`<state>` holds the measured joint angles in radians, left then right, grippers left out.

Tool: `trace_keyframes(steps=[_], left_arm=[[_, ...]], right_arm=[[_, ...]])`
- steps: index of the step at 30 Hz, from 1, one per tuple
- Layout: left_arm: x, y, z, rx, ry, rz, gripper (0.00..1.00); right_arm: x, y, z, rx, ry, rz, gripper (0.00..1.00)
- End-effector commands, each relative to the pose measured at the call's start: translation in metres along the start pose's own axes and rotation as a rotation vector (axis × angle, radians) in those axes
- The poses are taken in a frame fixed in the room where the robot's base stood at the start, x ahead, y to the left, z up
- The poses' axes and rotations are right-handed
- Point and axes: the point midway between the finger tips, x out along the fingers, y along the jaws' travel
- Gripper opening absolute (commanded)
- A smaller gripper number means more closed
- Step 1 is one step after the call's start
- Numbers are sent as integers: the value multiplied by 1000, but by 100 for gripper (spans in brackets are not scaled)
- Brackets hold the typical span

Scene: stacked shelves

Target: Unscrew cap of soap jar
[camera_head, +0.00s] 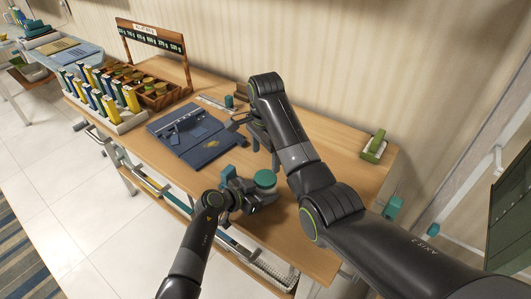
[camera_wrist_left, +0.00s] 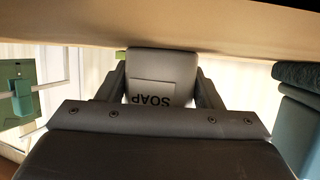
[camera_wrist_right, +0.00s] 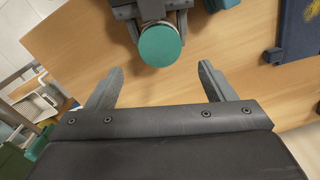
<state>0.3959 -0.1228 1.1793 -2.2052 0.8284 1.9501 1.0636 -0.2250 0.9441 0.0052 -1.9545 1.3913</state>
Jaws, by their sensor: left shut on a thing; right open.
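The soap jar has a round teal cap (camera_head: 264,179) and a grey body (camera_wrist_left: 162,72) lettered SOAP, which appears upside down in the left wrist view. My left gripper (camera_head: 258,196) is shut on the jar's body, near the table's front edge. The cap (camera_wrist_right: 160,46) also shows in the right wrist view, on the jar and clear of the left fingers. My right gripper (camera_head: 238,123) is open and empty, farther back over the table. In the right wrist view its fingers (camera_wrist_right: 158,82) are apart, with the cap beyond them and not between them.
A dark blue folder or mat (camera_head: 207,147) lies on the wooden table (camera_head: 325,165). A green item (camera_head: 374,147) sits at the right end.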

Motion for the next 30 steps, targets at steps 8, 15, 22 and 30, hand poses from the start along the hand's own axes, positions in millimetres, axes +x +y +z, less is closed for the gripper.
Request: trace_keyframes(steps=[8, 15, 22, 30], left_arm=[[0, 0, 0, 0, -1, 0, 0], [0, 0, 0, 0, -1, 0, 0], [0, 0, 0, 0, -1, 0, 0], [0, 0, 0, 0, -1, 0, 0]], right_arm=[[18, 0, 0, 46, -2, 3, 76], [56, 1, 1, 45, -1, 3, 76], [77, 0, 0, 44, 0, 1, 76], [80, 0, 0, 44, 0, 0, 76]])
